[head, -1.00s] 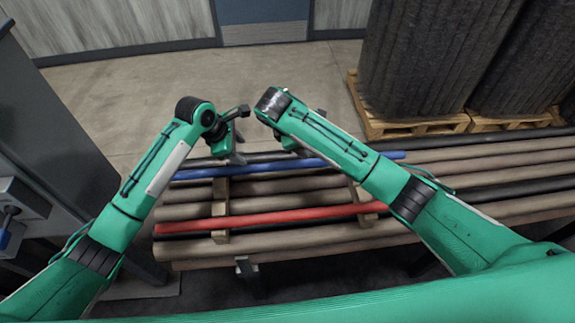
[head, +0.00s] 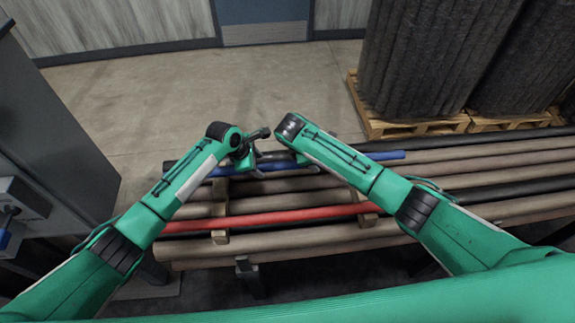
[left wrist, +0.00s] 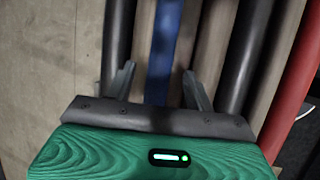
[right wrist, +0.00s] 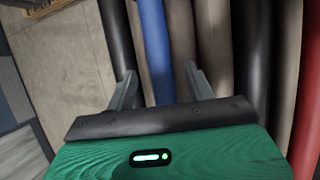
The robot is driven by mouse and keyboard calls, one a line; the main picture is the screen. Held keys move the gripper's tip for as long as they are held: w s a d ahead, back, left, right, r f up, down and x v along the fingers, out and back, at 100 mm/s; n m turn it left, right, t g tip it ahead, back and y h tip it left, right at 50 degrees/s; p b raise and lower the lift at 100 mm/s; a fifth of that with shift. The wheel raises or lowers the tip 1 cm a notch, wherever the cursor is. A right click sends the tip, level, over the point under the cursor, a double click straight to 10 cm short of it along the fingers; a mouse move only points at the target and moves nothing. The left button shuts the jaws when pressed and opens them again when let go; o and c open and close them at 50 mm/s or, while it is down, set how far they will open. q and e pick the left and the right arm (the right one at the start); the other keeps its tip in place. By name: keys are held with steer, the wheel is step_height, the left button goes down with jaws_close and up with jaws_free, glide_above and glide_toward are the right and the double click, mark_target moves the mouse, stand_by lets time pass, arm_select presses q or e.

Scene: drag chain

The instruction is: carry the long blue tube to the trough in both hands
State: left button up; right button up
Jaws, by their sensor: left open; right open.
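The long blue tube (head: 388,156) lies across the back of the stack of tubes in the head view, partly hidden behind my arms. My left gripper (head: 258,166) is open over it. In the left wrist view the blue tube (left wrist: 163,50) runs between the spread fingers of the left gripper (left wrist: 158,88). My right gripper is mostly hidden behind its own arm in the head view. I cannot make out the trough.
A red tube (head: 285,216) lies nearer me, among brown and black tubes on wooden spacers (head: 220,207). Large dark rolls stand on pallets (head: 415,126) at back right. A grey cabinet (head: 50,140) stands at left.

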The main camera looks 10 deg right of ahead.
arm_select(q)
steer(key=shift+x, duration=1.2)
arm_select(e)
steer(key=shift+x, duration=1.2)
arm_select(q)
jaws_close()
arm_select(e)
jaws_close()
arm_select(q)
steer(key=shift+r, duration=0.1)
